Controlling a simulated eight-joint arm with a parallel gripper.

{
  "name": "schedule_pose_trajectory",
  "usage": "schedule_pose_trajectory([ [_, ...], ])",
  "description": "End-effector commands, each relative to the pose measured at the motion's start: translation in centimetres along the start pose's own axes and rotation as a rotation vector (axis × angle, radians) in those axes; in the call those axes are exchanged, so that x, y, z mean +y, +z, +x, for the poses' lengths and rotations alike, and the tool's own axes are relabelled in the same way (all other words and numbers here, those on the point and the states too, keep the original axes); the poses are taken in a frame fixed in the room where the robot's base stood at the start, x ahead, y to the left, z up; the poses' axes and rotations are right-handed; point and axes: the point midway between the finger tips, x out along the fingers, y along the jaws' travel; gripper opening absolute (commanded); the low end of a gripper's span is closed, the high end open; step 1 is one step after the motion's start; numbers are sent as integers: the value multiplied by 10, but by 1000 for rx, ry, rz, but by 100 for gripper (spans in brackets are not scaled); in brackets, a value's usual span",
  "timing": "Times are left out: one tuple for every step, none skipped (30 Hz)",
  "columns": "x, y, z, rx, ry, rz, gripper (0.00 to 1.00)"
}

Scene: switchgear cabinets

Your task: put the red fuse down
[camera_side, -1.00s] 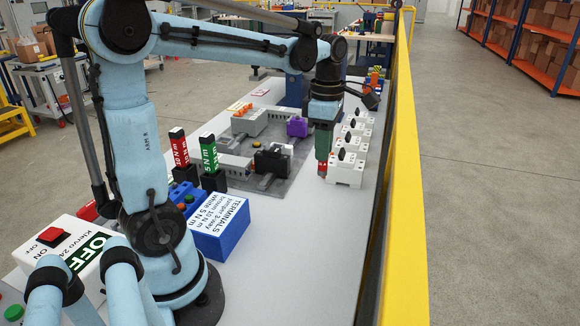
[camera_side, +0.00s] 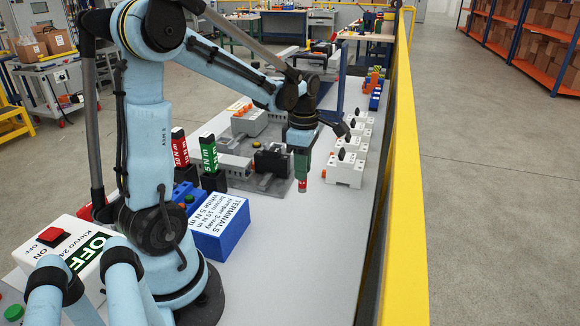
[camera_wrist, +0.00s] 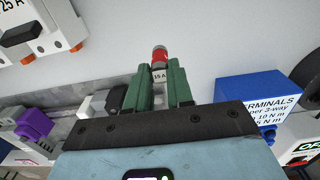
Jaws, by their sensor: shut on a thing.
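The red fuse (camera_wrist: 159,56) is a small cylinder with a red band, grey ends and a label reading 16 A. My gripper (camera_wrist: 160,78) has green fingers and is shut on it. In the side view the fuse (camera_side: 302,184) points down from the fingertips of my gripper (camera_side: 301,174). It is over bare white table, to the right of the grey plate. I cannot tell whether its lower end touches the table.
White switch units (camera_side: 346,168) stand in a row to the right. The grey plate (camera_side: 240,180) with modules lies to the left. A blue TERMINALS box (camera_side: 222,228) is nearer the camera. The white table (camera_side: 305,250) in front is clear.

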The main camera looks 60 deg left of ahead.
Motion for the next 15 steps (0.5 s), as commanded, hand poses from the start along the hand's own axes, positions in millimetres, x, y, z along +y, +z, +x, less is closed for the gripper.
schedule_pose_trajectory([
  [2,-2,2,0,0,-2,0],
  [3,-3,3,0,0,-2,0],
  [4,-3,5,0,0,-1,0],
  [4,-3,7,0,0,-1,0],
  [4,-3,10,0,0,0,0],
  [4,-3,15,0,0,0,0],
  [4,-3,19,0,0,0,0],
  [3,-3,23,0,0,0,0],
  [3,-3,28,0,0,0,0],
  [4,-3,31,0,0,0,0],
  [4,-3,34,0,0,0,0],
  [4,-3,38,0,0,0,0],
  [3,-3,40,0,0,0,0],
  [3,-3,41,0,1,0,0],
  [3,-3,42,0,1,0,0],
])
